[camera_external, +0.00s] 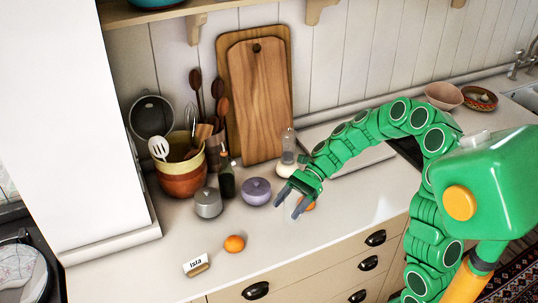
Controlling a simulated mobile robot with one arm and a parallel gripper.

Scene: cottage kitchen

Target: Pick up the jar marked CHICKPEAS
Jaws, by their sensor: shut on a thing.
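My gripper (290,203) is above the white counter, at the end of the green arm, with its fingers pointing down and to the left. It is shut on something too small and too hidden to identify. An orange round thing (309,205) shows partly behind the fingers; I cannot tell whether they touch it. I can read no CHICKPEAS label on anything. A clear glass vessel (288,148) with a pale base stands behind the gripper.
Cutting boards (262,100) lean on the wall. The front middle of the counter (275,262) is clear.

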